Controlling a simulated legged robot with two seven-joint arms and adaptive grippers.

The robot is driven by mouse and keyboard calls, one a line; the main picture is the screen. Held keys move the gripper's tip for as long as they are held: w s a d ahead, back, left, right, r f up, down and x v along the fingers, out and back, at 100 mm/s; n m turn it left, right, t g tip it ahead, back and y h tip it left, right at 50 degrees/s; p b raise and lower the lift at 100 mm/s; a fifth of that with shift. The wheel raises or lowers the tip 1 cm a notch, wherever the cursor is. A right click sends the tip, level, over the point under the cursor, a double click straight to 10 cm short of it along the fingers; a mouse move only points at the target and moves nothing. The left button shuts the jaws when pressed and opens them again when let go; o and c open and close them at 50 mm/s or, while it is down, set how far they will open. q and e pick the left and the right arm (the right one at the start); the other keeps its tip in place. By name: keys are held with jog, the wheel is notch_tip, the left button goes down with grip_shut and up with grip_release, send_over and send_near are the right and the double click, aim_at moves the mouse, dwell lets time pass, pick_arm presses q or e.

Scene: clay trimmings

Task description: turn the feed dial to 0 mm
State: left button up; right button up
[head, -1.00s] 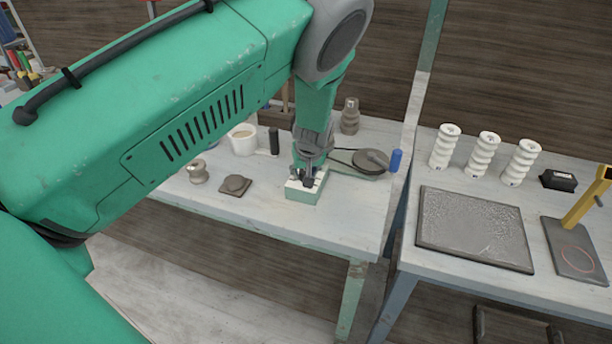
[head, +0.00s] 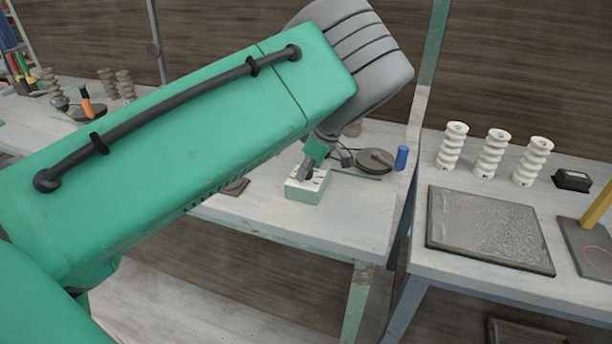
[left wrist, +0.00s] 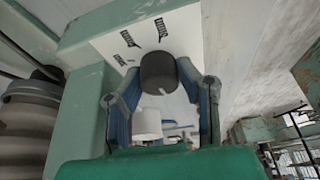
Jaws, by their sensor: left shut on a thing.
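The feed dial is a dark round knob (left wrist: 158,72) on the white face of a green box, seen in the left wrist view. A short white mark shows on its lower edge. Black tick-like labels lie above and left of it, too small to read. In the head view the box (head: 305,191) sits on the left table near its front edge, and the knob is hidden by my gripper. My left gripper (head: 307,172) reaches down onto the box. In the left wrist view its blue-padded fingers (left wrist: 160,98) are shut on the knob from both sides. My right gripper is out of view.
A dark round disc (head: 375,160) and a blue cylinder (head: 402,157) stand right of the box. The right table holds white ribbed columns (head: 491,153) and a grey textured slab (head: 487,228). My left arm covers much of the left table.

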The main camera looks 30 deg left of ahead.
pick_arm(q)
jog(key=shift+d+f+n+g+b, duration=0.2)
jog(key=shift+f+n+g+b, duration=0.2)
jog(key=shift+n, duration=0.5)
jog(key=shift+r, duration=0.1)
jog(key=o, duration=1.1)
jog(key=shift+r, duration=0.2)
jog(key=shift+w+r, duration=0.1)
jog(key=shift+w, duration=0.05)
